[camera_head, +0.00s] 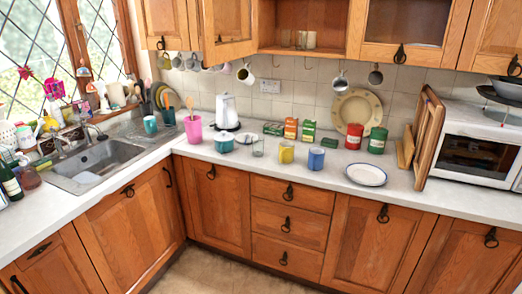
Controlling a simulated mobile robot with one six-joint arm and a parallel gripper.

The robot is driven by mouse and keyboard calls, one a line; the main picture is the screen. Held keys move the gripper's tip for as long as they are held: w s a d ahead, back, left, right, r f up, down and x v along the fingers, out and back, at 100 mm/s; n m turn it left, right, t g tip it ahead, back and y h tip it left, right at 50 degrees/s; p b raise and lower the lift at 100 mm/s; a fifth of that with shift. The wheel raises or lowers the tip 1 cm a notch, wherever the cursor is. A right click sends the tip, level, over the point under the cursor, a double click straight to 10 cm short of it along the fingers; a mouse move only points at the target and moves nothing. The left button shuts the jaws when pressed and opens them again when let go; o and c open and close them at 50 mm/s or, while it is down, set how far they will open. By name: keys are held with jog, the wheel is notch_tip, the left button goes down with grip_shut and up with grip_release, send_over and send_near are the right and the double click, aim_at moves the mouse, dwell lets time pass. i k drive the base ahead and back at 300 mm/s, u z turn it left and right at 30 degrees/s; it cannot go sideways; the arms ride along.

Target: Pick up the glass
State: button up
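A small clear glass (258,148) stands upright on the white counter, right of a teal pot (224,143) and left of a yellow mug (286,153). It is see-through and its outline is faint. Two pale drinking vessels, possibly glasses, stand in the open wall shelf (306,40); they are too small to tell. My gripper is not in view.
A blue mug (316,159) and a white plate (366,175) stand further right. Behind are small boxes (290,128), a red tin (354,137) and a green tin (377,140). A white kettle (226,112) is back left. The counter's front edge before the glass is clear.

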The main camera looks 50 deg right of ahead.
aim_at(258, 147)
jog(key=i, duration=0.85)
jog(key=u, duration=0.05)
